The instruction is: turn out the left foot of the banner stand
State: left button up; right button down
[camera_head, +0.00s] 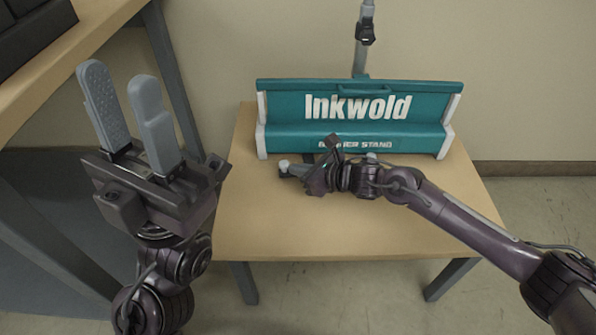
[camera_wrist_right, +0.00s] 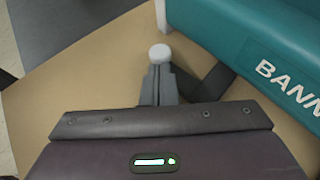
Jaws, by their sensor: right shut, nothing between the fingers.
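The teal banner stand (camera_head: 290,106) with white end caps lies along the back of the small table. Its lower edge also fills the upper right of the right wrist view (camera_wrist_right: 225,28). A dark bar (camera_wrist_right: 214,80), apparently the left foot, slants out from under it and passes behind my right fingers. A pale round knob (camera_wrist_right: 160,53) shows at the fingertips and in the head view (camera_head: 284,163); its join to the bar is hidden. My right gripper (camera_head: 289,170) is shut and empty, close to the knob; I cannot tell whether they touch. My left gripper (camera_head: 120,76) is open, raised, away from the stand.
The table top (camera_head: 300,225) is bare in front of my right arm. A pale knob (camera_head: 371,156) shows just behind my right wrist. A grey pole (camera_head: 362,50) stands behind the stand against the wall. A wooden bench (camera_head: 95,45) with a dark object is at left.

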jog(key=shift+w+a, duration=0.2)
jog(key=shift+w, duration=0.05)
jog(key=shift+a+f+m+t, duration=0.1)
jog(key=shift+a+m+t, duration=0.2)
jog(key=shift+a, duration=0.15)
jog(key=shift+w+a+b, duration=0.15)
jog(key=shift+a+b, duration=0.2)
jog(key=shift+b, duration=0.25)
jog(key=shift+w+a, duration=0.1)
jog(key=shift+a, duration=0.1)
jog(key=shift+d, duration=0.1)
